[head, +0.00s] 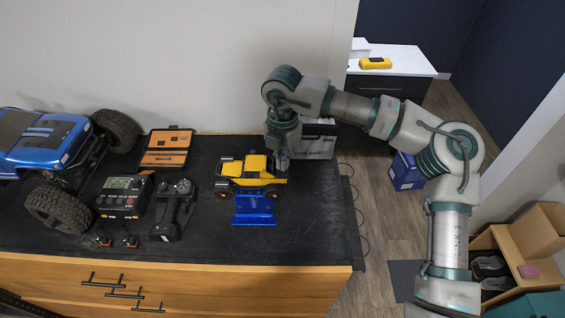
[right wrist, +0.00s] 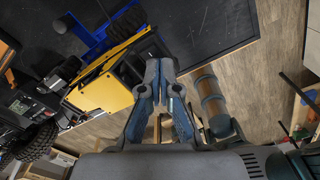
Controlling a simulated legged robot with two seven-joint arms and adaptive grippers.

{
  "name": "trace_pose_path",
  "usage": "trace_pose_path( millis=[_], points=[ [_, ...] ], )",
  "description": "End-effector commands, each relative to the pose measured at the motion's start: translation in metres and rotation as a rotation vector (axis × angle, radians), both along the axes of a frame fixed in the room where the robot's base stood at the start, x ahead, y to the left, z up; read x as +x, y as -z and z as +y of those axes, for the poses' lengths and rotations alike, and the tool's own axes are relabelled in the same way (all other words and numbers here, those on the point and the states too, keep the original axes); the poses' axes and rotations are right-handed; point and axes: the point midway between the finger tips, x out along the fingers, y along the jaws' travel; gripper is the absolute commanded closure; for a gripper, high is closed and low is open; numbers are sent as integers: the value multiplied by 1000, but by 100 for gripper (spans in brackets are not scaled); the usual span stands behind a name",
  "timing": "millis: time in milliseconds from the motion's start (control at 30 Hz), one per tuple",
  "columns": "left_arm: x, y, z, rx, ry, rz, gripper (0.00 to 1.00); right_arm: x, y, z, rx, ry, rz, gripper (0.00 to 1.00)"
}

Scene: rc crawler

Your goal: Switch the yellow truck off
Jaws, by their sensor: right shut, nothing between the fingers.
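The yellow truck (head: 249,173) stands on the black mat of the workbench, with a blue stand or ramp (head: 253,208) in front of it. In the right wrist view the truck's yellow body (right wrist: 110,80) and dark opening lie left of the fingers. My right gripper (head: 283,163) points down at the truck's right end, close to it; I cannot tell whether it touches. Its fingers (right wrist: 161,72) are shut with nothing between them. No switch can be made out on the truck. My left gripper is not in the head view.
A blue crawler (head: 44,140) stands at the left of the mat. A charger (head: 124,196), a transmitter (head: 175,207) and an orange-trimmed case (head: 166,148) lie between it and the truck. The mat (head: 310,230) is clear at front right, near the bench's edge.

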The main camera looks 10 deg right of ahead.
Motion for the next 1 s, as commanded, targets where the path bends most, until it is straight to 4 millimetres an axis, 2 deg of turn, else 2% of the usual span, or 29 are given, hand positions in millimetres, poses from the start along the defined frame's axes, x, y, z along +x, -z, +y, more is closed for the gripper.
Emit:
trace_pose_path(
  millis=[700,1000],
  points=[
    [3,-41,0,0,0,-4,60,0,-66,0,2,0,-3,100],
    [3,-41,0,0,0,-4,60,0,-67,0,2,0,-3,100]
  ],
)
